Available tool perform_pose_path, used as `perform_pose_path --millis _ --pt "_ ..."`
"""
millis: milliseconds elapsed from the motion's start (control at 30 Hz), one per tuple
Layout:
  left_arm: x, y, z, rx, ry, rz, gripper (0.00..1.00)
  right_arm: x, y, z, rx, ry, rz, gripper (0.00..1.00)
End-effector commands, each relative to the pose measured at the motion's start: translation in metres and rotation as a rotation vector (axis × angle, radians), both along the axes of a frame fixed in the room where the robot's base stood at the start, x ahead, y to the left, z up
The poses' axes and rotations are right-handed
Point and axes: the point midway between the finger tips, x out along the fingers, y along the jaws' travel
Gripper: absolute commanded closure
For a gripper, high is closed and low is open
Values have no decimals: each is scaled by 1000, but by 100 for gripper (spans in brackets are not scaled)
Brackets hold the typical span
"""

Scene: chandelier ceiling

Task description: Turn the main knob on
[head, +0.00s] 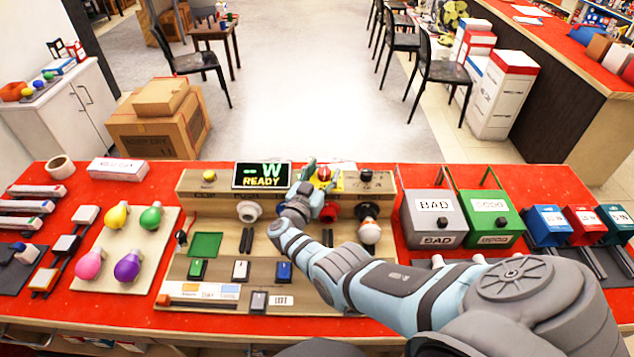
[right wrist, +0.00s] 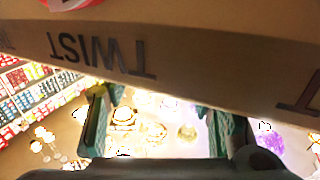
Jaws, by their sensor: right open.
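The red knob (head: 324,173) sits on a yellow plate (head: 337,183) at the top of the wooden test panel (head: 385,187), right of the display. I take it as the main knob; its turn position is too small to tell. My right gripper (head: 307,172) is open with green fingers, just left of the knob and close to it. Contact cannot be told. In the right wrist view the open fingers (right wrist: 160,120) hold nothing, below a panel edge lettered TWIST (right wrist: 100,50). A red part (right wrist: 70,4) shows at the top there. My left gripper is not in view.
The display (head: 262,175) reads READY and a W. Bulbs (head: 127,266) lie on a board at left. A grey BAD box (head: 432,217) and a green box (head: 485,217) stand at right. My right arm covers part of the panel's middle.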

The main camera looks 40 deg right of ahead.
Motion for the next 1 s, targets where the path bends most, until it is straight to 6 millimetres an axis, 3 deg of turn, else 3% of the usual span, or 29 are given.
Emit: perform_pose_path --millis 433,600,1000 --pt "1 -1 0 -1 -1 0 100 -52 90 -1 3 3 -1 51" --pt "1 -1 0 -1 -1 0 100 -58 99 0 1 2 -1 51" --pt "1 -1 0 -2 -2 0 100 -57 98 0 0 1 -1 51"
